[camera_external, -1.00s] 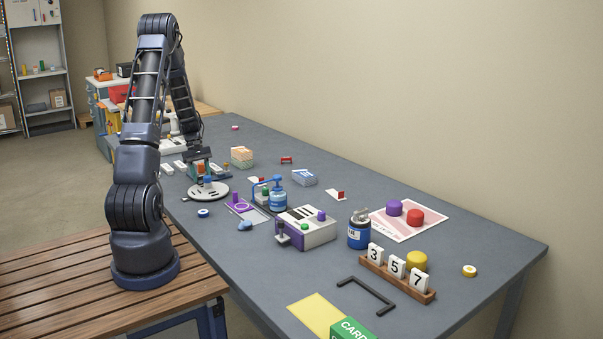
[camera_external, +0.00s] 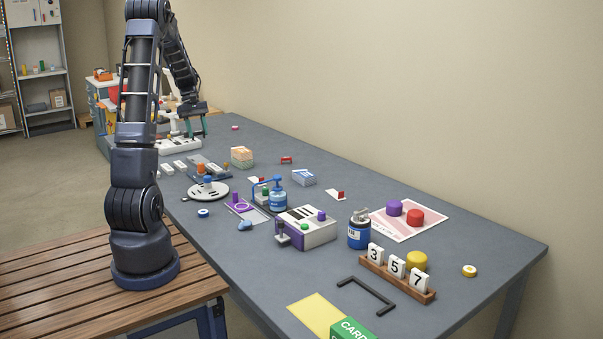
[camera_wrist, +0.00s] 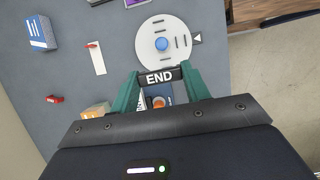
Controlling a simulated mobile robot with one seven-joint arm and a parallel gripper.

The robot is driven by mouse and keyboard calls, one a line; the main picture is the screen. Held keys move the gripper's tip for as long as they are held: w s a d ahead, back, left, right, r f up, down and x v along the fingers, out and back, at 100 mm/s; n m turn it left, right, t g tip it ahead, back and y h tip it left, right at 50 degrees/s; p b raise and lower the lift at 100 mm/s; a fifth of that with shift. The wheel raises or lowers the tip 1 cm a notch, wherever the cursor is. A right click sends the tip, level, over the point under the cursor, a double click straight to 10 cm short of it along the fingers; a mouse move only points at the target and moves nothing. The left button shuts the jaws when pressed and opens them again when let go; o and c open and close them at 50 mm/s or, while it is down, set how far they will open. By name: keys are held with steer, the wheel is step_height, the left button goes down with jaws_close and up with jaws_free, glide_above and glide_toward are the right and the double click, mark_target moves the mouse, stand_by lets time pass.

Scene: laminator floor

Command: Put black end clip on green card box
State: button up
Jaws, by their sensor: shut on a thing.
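My gripper (camera_external: 190,126) is raised above the far left part of the table. In the wrist view its green fingers (camera_wrist: 159,84) are shut on the black end clip (camera_wrist: 159,77), which has white "END" lettering. The clip cannot be made out in the external view. The green card box (camera_external: 352,330) stands at the near end of the table, cut off by the bottom edge of the external view. My gripper is far from it, at the opposite end. The card box does not show in the wrist view.
A yellow sheet (camera_external: 317,314) lies beside the card box. A black bracket (camera_external: 366,295) and a number rack (camera_external: 398,280) are close to it. A white round dial (camera_external: 208,191), a purple-and-white machine (camera_external: 306,230) and a blue canister (camera_external: 358,233) stand between.

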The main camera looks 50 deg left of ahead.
steer(key=w+d+r+m+g, duration=0.1)
steer(key=w+d+m, duration=0.1)
steer(key=w+d, duration=0.8)
steer(key=w+d+m+g, duration=0.1)
steer(key=w+d+m, duration=0.2)
steer(key=w+d, duration=0.75)
steer(key=w+d+r+m+g+y, duration=0.15)
steer(key=d+m, duration=0.25)
steer(key=d, duration=2.8)
steer(key=s+d+m, duration=0.2)
steer(key=s+d, duration=0.1)
steer(key=d, duration=1.1)
steer(key=r+m+g+y, duration=0.1)
steer(key=m+y, duration=0.2)
steer(key=m, duration=0.4)
glide_above(350, 334)
steer(key=w, duration=0.2)
step_height(350, 334, down, 19)
steer(key=shift+s+f, duration=0.15)
